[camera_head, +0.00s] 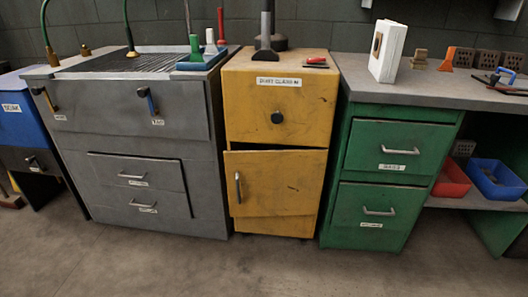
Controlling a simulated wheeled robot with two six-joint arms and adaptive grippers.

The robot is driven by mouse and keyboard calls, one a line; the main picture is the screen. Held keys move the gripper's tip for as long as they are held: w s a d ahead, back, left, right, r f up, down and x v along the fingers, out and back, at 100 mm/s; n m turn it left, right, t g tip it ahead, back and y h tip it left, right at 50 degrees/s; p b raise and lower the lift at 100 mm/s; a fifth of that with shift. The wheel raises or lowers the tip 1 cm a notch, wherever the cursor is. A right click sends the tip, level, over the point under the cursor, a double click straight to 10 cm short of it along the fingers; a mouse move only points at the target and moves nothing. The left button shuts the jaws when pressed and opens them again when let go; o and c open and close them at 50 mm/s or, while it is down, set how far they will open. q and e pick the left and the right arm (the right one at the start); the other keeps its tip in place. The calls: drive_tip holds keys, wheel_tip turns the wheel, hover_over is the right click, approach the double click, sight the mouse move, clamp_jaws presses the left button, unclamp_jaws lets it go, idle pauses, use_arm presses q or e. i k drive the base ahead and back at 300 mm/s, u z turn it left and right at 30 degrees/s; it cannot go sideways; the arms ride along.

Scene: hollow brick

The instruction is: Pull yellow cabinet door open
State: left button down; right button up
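The yellow cabinet (290,105) stands in the middle of the row, between a grey unit and a green one. Its lower door (275,185) is a yellow panel with a vertical metal handle (238,187) near its left edge. A dark gap shows along the top of the door, and the door looks slightly tilted; I cannot tell whether it is ajar. Above it is a yellow drawer front with a round black knob (277,117) and a white label. Neither of my grippers shows in the head view.
A grey sink unit (128,185) stands close on the left, and a green drawer cabinet (385,190) under a grey worktop (425,82) on the right. Red (452,181) and blue (495,180) bins sit on a low shelf. The concrete floor (250,268) in front is clear.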

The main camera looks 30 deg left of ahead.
sight(266, 183)
drive_tip(key=z, duration=0.15)
drive_tip(key=i, duration=1.15)
drive_tip(key=u, duration=0.9)
